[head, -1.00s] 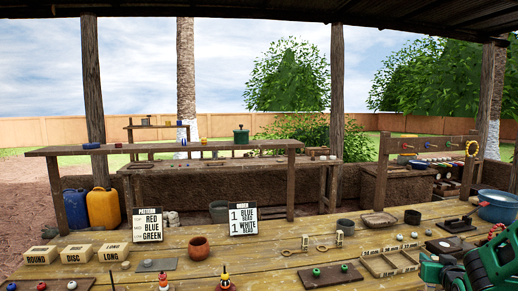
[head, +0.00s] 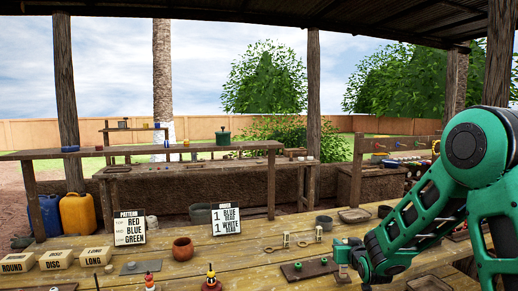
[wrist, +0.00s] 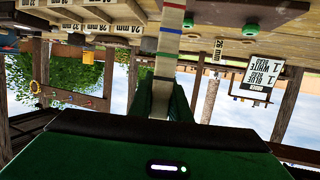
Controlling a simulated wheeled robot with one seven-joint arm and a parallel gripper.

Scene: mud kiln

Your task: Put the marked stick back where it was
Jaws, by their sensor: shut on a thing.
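The marked stick (wrist: 169,45) is a pale, flat strip with coloured bands, among them red, blue and green. In the wrist view it runs from the top edge down between my fingers. My gripper (wrist: 158,98) is shut on its lower part in that picture; the green fingers lie on both sides of it. In the head view my gripper (head: 347,258) is low over the wooden table, just right of a dark board (head: 309,273) with green beads. The stick cannot be made out clearly there. The stick's original place is not identifiable.
On the wooden table (head: 218,262) stand a brown clay pot (head: 183,249), labelled blocks (head: 57,260), a pattern sign (head: 129,227) and an order sign (head: 226,219). Small ring-ended tools (head: 280,243) lie behind the dark board. My arm hides much of the table's right side.

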